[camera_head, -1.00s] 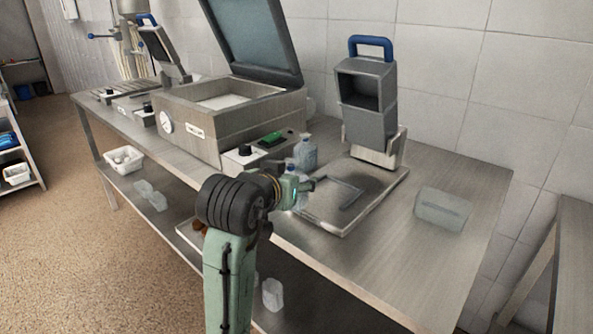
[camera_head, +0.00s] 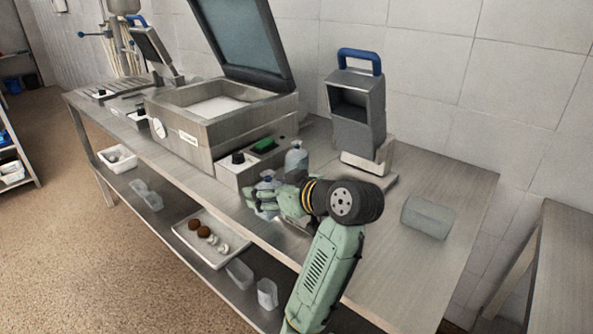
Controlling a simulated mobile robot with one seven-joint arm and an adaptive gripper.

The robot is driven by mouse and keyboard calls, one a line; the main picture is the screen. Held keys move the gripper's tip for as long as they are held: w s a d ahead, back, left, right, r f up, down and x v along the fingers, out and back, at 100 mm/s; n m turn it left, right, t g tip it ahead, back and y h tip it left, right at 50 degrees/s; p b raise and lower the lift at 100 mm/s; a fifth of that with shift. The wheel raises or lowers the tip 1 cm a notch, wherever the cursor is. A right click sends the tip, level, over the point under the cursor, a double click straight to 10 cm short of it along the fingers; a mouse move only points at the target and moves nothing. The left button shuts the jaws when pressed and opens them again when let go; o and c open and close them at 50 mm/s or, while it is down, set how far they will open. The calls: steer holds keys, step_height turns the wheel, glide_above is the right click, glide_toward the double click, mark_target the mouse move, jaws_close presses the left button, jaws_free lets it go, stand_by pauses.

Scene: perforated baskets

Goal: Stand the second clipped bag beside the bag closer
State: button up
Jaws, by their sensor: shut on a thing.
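My gripper (camera_head: 262,196) is over the front part of the steel table and points left. It is shut on a small clear, bluish bag (camera_head: 267,182); the fingers hide much of it. I cannot tell whether the bag's base touches the table. Another clear bag (camera_head: 297,158) stands upright behind it, near the control box with the green button. A grey upright device with a blue handle (camera_head: 357,110), probably the bag closer, stands to the right of both.
A large open-lidded steel machine (camera_head: 215,135) stands left of the bags. A white tray (camera_head: 190,236) with brown and white items and several clear tubs are on the lower shelf. The right table top is mostly clear.

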steer(key=shift+s+d+r+n+g+y, duration=0.1)
steer(key=shift+d+r+n+g+y, duration=0.2)
steer(key=shift+d+r+n, duration=0.1)
steer(key=shift+w, duration=0.4)
steer(key=w+b, duration=0.2)
steer(key=w, duration=0.2)
steer(key=w+a+f+b, duration=0.1)
steer(key=w+b, duration=0.1)
steer(key=w, duration=0.2)
steer(key=w+a+f+b, duration=0.1)
steer(key=w+b, duration=0.1)
steer(key=w, duration=0.3)
steer(key=shift+w+f, duration=0.1)
steer(key=shift+f, duration=0.05)
steer(key=shift+w+a+r+b, duration=0.1)
steer(key=shift+w+r+b, duration=0.2)
steer(key=shift+w+b, duration=0.6)
steer(key=shift+s+f+b, duration=0.15)
steer(key=shift+f+b, duration=0.55)
steer(key=shift+f, duration=0.95)
